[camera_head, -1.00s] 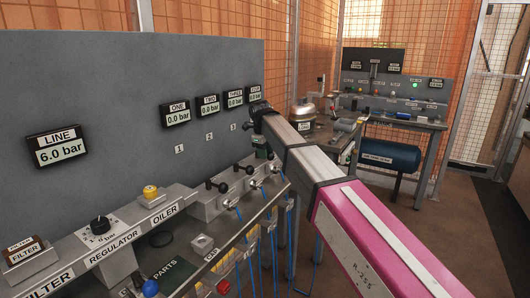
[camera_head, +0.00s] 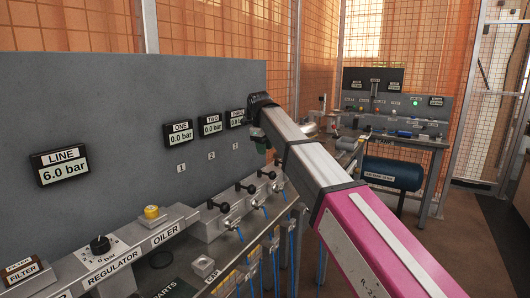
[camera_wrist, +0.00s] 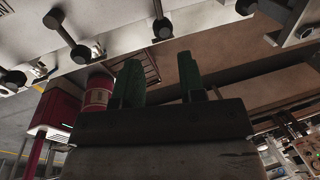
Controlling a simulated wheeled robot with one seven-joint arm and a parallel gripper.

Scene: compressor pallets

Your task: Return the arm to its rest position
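My arm, silver with a magenta section, reaches from the lower right of the head view toward the grey panel. In the head view its dark end sits in front of the panel's right part, above the valve row, and the fingers there are mostly hidden. In the wrist view my gripper (camera_wrist: 160,85) shows two green fingers standing apart with nothing between them. Black valve levers (camera_wrist: 65,35) show beyond the fingers in the wrist view. The same valve row (camera_head: 245,195) lies below my arm's end in the head view.
The grey panel (camera_head: 110,100) carries a LINE gauge (camera_head: 61,165) reading 6.0 bar and smaller gauges at 0.0 bar. The regulator (camera_head: 100,246) and oiler knob (camera_head: 152,212) stand at the front left. A second bench (camera_head: 400,140) with a blue tank (camera_head: 392,173) is behind. Floor is clear at right.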

